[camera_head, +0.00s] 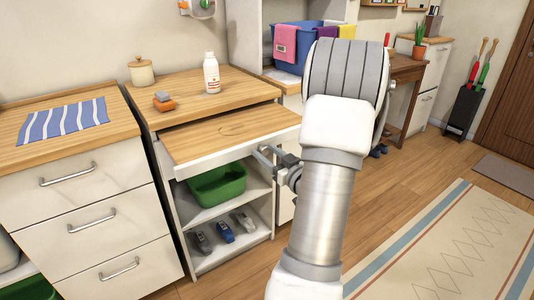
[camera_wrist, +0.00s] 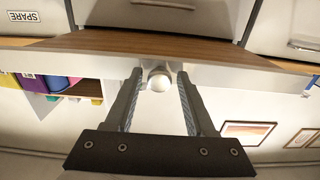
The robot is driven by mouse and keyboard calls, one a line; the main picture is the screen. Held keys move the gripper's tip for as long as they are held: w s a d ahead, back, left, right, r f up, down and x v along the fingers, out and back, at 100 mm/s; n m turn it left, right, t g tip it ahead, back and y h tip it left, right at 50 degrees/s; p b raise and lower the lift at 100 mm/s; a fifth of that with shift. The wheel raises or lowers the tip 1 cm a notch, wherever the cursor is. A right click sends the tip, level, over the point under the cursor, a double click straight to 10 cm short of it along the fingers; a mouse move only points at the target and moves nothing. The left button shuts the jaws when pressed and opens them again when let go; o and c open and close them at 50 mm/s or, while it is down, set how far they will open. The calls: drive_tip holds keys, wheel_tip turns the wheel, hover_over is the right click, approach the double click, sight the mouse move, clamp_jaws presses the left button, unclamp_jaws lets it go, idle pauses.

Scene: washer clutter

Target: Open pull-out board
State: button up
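The pull-out board (camera_head: 228,132) is a wooden slab with a white front edge. It sticks out part way from the cabinet under the wooden top. In the wrist view its white front (camera_wrist: 240,76) runs across the picture, with a round pale knob (camera_wrist: 159,82) at the middle. My gripper (camera_head: 264,153) is at the board's front edge, and its fingers also show in the wrist view (camera_wrist: 159,74). The fingers stand apart on either side of the knob, with a small gap visible on each side. In the head view the knob is hidden.
Below the board are a green bin (camera_head: 217,184) and a shelf with several small tools (camera_head: 225,232). A white bottle (camera_head: 211,73), a sponge (camera_head: 164,101) and a jar (camera_head: 141,71) stand on the top above. A drawer unit (camera_head: 85,205) adjoins at left.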

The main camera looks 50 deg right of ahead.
drive_tip(key=shift+o, duration=0.5)
drive_tip(key=shift+s, duration=0.25)
drive_tip(key=p+v, duration=0.2)
drive_tip(key=v, duration=1.5)
drive_tip(key=shift+a+p, duration=0.15)
drive_tip(key=shift+p, duration=0.15)
drive_tip(key=shift+w+r, duration=0.1)
